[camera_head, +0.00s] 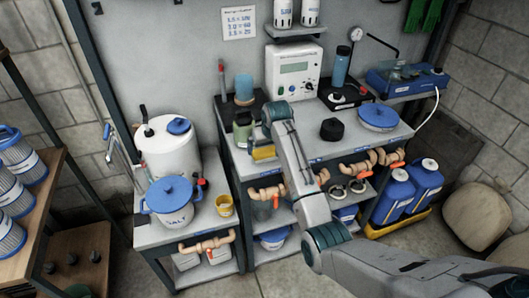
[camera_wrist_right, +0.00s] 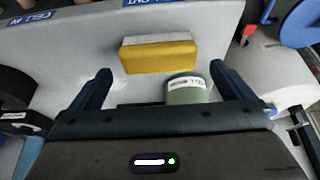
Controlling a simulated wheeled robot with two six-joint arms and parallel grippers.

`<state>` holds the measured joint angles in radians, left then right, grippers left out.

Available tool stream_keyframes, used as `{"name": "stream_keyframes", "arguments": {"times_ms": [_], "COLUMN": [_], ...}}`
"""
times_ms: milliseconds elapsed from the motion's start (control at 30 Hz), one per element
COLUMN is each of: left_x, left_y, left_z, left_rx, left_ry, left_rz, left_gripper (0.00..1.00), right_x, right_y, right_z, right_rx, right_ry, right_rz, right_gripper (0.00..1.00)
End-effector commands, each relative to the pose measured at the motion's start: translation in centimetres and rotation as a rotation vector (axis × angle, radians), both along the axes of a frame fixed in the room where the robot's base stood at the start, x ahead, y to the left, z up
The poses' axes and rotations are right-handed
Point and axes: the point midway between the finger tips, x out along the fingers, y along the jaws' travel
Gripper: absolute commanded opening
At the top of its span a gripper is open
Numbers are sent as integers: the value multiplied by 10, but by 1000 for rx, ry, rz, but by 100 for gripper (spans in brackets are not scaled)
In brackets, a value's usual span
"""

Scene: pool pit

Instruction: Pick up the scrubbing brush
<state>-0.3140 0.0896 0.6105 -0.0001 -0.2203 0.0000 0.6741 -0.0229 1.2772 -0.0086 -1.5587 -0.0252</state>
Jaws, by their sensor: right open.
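The scrubbing brush, a yellow block with a pale strip along one long side, lies on the grey bench top near its front edge. It shows in the wrist view (camera_wrist_right: 160,57), and in the head view (camera_head: 263,153) my right arm partly covers it. My right gripper (camera_wrist_right: 160,88) is open and empty above the bench, and its fingers stand wide apart. The brush lies beyond the fingertips in the wrist view, roughly centred between them and apart from them. In the head view the right gripper (camera_head: 277,115) is over the bench beside the brush. My left gripper is not in view.
A green jar (camera_head: 243,126) stands close behind the brush; it shows between the fingers in the wrist view (camera_wrist_right: 187,90). A black round object (camera_head: 332,129) and a blue-lidded tub (camera_head: 378,117) stand to the right. A white tank (camera_head: 167,150) stands left.

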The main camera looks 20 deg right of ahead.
Motion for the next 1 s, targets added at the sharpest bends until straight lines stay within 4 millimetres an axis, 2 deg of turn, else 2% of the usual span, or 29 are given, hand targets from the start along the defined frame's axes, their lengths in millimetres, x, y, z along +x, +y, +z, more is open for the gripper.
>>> {"name": "stream_keyframes", "arguments": {"times_ms": [167,367,533,800,967,1000], "left_x": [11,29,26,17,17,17], "left_y": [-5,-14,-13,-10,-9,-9], "left_z": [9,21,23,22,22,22], "left_rx": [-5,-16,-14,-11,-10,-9], "left_ry": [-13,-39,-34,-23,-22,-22], "left_rz": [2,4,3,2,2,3], "left_gripper": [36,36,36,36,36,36], "right_x": [7,20,25,26,26,26], "right_y": [0,0,0,0,0,0], "right_z": [-9,-31,-45,-48,-47,-47], "right_rx": [0,0,0,0,0,0], "right_ry": [4,3,2,-1,0,0], "right_rz": [0,0,0,0,0,0], "right_gripper": [100,100,100,100,69,67]}}
